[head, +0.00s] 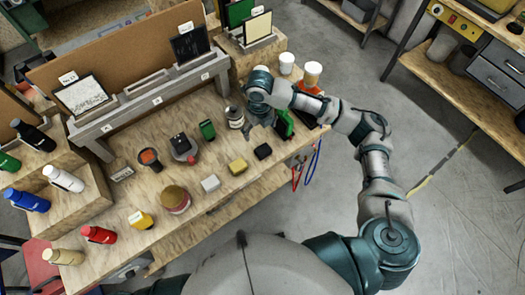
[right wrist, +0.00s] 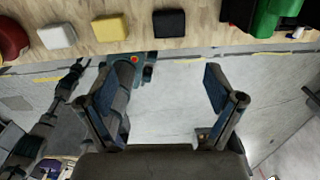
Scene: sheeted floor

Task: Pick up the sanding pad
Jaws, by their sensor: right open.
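Small blocks lie near the front edge of the wooden workbench (head: 133,185): a black block (head: 263,151), a yellow block (head: 237,166) and a light grey block (head: 210,183). A round red and tan piece (head: 175,198) sits left of them. I cannot tell which is the sanding pad. My right gripper (head: 261,120) is over the bench, beyond the black block. In the right wrist view its fingers (right wrist: 160,88) are spread with nothing between them. The black block (right wrist: 169,23), yellow block (right wrist: 112,27) and light grey block (right wrist: 57,36) show there along the top. My left gripper is out of view.
A metal can (head: 235,117) and a green tool (head: 284,124) stand close to my right gripper. Several coloured bottles line the bench's left side, such as a red one (head: 99,234). A rack (head: 150,99) stands at the back. Bare floor (head: 460,210) lies right.

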